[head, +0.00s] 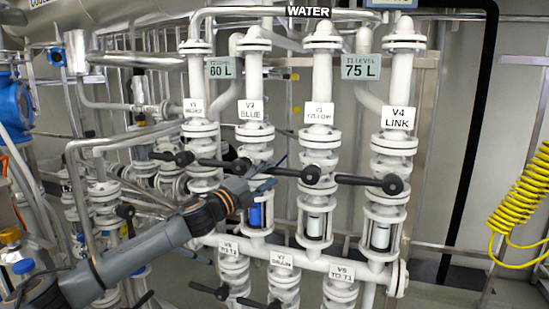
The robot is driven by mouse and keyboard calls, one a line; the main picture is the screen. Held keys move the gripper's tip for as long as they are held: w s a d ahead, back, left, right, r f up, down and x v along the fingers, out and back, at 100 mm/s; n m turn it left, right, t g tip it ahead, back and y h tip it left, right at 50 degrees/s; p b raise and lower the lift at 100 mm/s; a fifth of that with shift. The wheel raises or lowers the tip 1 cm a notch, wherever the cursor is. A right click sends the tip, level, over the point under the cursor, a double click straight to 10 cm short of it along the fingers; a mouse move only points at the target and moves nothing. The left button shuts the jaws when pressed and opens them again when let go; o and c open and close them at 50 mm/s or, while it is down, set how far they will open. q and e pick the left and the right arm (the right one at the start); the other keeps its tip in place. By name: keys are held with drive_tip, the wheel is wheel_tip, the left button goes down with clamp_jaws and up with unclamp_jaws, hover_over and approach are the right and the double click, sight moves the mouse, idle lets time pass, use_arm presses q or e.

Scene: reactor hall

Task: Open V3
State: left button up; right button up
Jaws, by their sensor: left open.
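My left gripper (277,171) reaches in from the lower left, in front of the V2 column. It is open, with its thin fingers at the free left end of the V3 lever. I cannot tell whether the fingers are around the lever or only beside it. My right gripper is not in view.
V2 (250,110) and V4 (397,118) stand close on either side. The V4 lever (360,181) also points left, towards V3. Lower valves V7 (283,260) and others sit below. A yellow coiled hose (522,195) hangs at the right.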

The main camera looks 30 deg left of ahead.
use_arm(q)
drive_tip(key=shift+p+x, duration=0.55)
drive_tip(key=shift+x, duration=0.5)
drive_tip(key=shift+w+d, duration=0.1)
drive_tip(key=shift+w, duration=0.35)
clamp_jaws()
